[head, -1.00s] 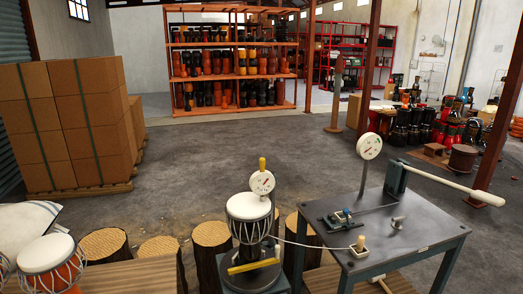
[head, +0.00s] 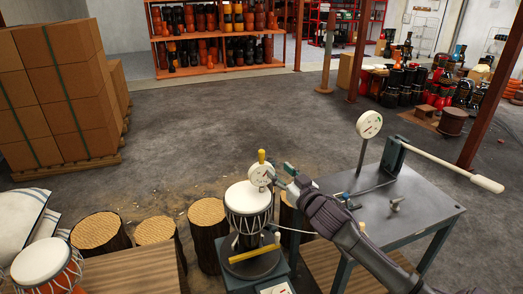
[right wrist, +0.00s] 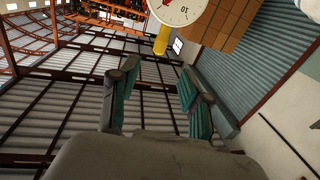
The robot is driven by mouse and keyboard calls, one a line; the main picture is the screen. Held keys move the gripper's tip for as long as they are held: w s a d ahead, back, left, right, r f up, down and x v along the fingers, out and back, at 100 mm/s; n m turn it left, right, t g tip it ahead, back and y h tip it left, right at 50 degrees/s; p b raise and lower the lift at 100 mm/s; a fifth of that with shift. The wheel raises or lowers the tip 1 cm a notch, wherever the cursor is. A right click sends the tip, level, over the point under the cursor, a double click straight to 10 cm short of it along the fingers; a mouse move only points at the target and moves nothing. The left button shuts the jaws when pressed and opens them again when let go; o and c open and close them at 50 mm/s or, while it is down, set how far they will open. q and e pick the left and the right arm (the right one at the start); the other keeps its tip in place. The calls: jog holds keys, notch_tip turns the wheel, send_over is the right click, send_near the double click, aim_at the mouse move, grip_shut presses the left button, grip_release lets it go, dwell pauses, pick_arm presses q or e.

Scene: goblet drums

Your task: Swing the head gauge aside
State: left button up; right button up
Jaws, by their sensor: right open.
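The head gauge (head: 261,174) is a round white dial with a yellow knob (head: 261,156) on top. It stands over the head of a white goblet drum (head: 247,198) in the head view. My right gripper (head: 281,177) is just right of the dial, open, and hides a little of its right side. Whether it touches the dial is unclear. In the right wrist view the open fingers (right wrist: 158,72) have nothing between them. The dial (right wrist: 182,8) is beyond them at the top edge, with the yellow knob (right wrist: 161,40) below it. My left gripper is not in view.
A metal table (head: 420,205) on the right carries a second dial gauge (head: 369,124) and a long-handled lever (head: 450,168). Wooden stumps (head: 154,230) stand left of the drum. Stacked cartons (head: 55,90) are farther left.

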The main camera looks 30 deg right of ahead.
aim_at(263, 155)
jog(key=w, duration=0.3)
jog(key=w+p, duration=0.1)
jog(key=w, duration=0.2)
jog(key=w+p, duration=0.1)
jog(key=w, duration=0.3)
jog(key=shift+d, duration=0.4)
jog(key=shift+w+f+p, duration=0.1)
jog(key=shift+w+p, duration=0.2)
jog(key=shift+w, duration=0.6)
grip_shut()
jog(key=shift+d, duration=0.1)
